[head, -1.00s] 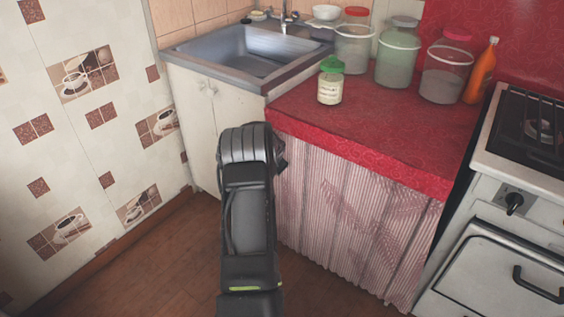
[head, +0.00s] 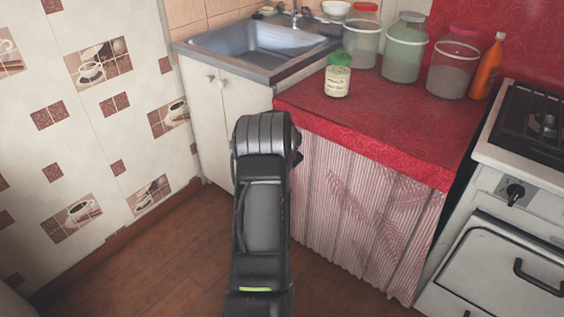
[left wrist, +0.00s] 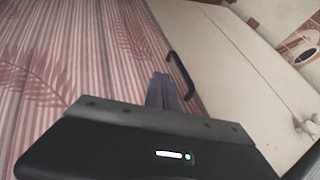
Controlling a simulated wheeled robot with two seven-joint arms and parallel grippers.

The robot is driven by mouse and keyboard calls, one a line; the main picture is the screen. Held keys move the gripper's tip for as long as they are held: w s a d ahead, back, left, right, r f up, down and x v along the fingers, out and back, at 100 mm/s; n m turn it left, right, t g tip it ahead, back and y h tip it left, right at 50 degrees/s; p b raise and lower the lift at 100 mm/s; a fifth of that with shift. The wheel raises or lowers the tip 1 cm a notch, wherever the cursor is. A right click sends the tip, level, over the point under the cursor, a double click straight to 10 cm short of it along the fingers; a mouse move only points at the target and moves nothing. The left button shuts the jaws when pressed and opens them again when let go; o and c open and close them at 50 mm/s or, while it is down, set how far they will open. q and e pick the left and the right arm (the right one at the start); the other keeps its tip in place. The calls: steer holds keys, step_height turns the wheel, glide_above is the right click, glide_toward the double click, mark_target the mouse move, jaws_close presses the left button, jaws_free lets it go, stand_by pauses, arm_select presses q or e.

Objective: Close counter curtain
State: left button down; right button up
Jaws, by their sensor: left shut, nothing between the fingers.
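The pink-and-white striped curtain (head: 365,215) with a darker leaf pattern hangs below the red oilcloth counter (head: 385,140). It spans the visible front, from behind my arm to near the stove; its left edge is hidden in the head view. My left arm reaches forward in front of the curtain's left end and hides its own fingers there. In the left wrist view, my left gripper (left wrist: 165,92) is shut and empty, its fingertips close to the striped curtain (left wrist: 70,60). I cannot tell whether they touch it.
The white sink cabinet (head: 207,125) adjoins the counter on the left; its pale panel (left wrist: 225,60) fills the wrist view's right. The white stove (head: 490,250) stands close on the right. Several jars and an orange bottle (head: 488,68) stand on the counter. Brown floor (head: 150,260) is clear at left.

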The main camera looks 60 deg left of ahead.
arm_select(q)
steer(key=v, duration=0.6)
steer(key=shift+s+d+r, duration=0.2)
steer(key=shift+d+r, duration=0.05)
stand_by(0.3)
